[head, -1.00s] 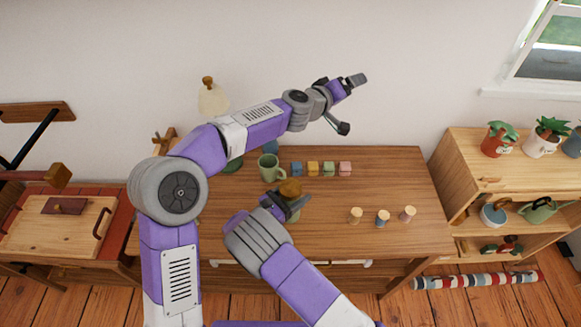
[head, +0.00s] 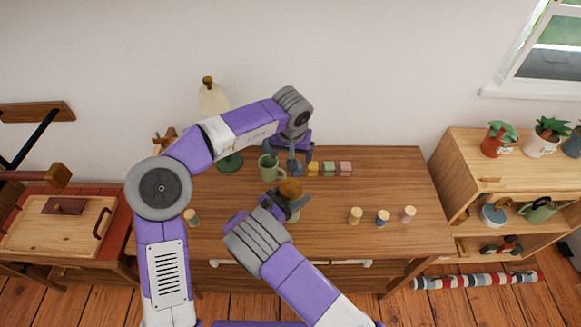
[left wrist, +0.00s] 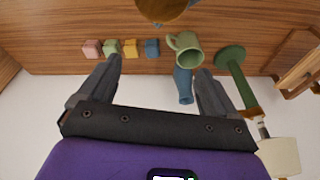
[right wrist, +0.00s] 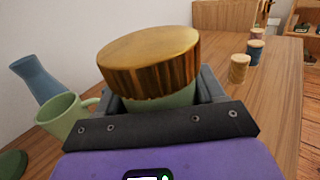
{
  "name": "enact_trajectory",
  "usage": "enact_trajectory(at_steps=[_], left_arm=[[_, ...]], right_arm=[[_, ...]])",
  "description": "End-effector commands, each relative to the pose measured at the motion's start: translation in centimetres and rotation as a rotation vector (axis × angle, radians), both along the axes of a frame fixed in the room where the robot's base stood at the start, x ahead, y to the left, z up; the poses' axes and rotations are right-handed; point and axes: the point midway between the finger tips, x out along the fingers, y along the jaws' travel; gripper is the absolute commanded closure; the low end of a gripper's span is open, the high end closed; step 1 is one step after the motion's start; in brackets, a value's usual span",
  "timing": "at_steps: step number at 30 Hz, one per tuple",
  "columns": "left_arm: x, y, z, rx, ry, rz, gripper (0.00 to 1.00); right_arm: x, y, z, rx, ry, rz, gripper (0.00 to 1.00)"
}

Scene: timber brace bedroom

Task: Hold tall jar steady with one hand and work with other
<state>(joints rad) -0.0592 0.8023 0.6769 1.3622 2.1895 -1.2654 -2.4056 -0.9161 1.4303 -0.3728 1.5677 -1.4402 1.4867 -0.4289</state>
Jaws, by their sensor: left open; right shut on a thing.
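The tall jar (right wrist: 165,99) is pale green with a round golden-brown lid and stands on the wooden table. In the head view its lid (head: 290,188) is near the table's middle. My right gripper (head: 288,207) is shut on the jar's body below the lid, with a finger on each side in the right wrist view. My left gripper (left wrist: 159,66) is open and empty. It hangs behind the jar, and the lid (left wrist: 164,8) shows at the top edge of the left wrist view, apart from its fingers. My left wrist partly hides the area behind the jar.
A green mug (head: 268,169), a blue vase (left wrist: 183,84) and several small coloured blocks (head: 329,168) stand behind the jar. A lamp (head: 213,100) is at back left. Several small pegs (head: 355,215) stand on the table. The table's right part (head: 400,180) is clear.

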Motion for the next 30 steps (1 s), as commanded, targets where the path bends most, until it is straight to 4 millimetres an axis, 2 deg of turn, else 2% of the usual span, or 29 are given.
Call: enact_trajectory(at_steps=[3, 9, 14, 24, 30], left_arm=[[-2.6, 0.1, -0.4, 0.018, 0.13, -0.111, 0.08], [-4.7, 0.1, -0.6, 0.022, 0.233, -0.213, 0.08], [-4.9, 0.2, -2.2, 0.025, 0.244, -0.223, 0.08], [-4.9, 0.2, -7.2, 0.024, 0.241, -0.221, 0.08], [-4.9, 0.2, -8.3, 0.023, 0.238, -0.22, 0.08]], right_arm=[[0.0, 0.0, -0.1, 0.002, 0.001, 0.001, 1.0], [0.0, 0.0, -0.1, 0.002, 0.001, 0.001, 1.0], [0.0, 0.0, -0.1, 0.002, 0.001, 0.001, 1.0], [0.0, 0.0, -0.1, 0.002, 0.001, 0.001, 1.0], [0.0, 0.0, -0.1, 0.002, 0.001, 0.001, 1.0]])
